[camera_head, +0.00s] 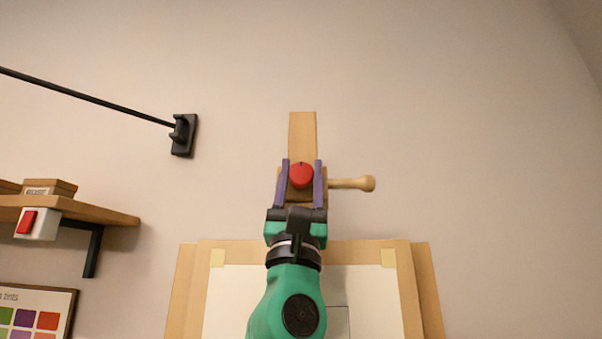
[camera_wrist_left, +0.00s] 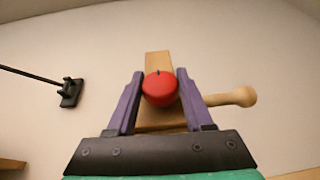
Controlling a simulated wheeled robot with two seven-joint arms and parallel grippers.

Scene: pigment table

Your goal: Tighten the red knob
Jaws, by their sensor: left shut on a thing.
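The red knob (camera_head: 301,175) is round, with a small dark mark at its top edge. It sits on the front of an upright wooden post (camera_head: 302,130) of an easel. My left gripper (camera_head: 302,167) reaches up to it, with one purple finger on each side, shut on the knob. In the left wrist view the red knob (camera_wrist_left: 160,89) lies between the two purple fingers (camera_wrist_left: 160,80), its dark mark near the top. The lower part of the block behind the knob is hidden by the gripper. My right gripper is in neither view.
A wooden handle (camera_head: 353,184) sticks out to the right beside the knob. A board with pale paper (camera_head: 372,295) stands below, behind my arm. At left are a shelf (camera_head: 110,216), a red switch (camera_head: 27,222) and a black wall bracket (camera_head: 184,135) with a rod.

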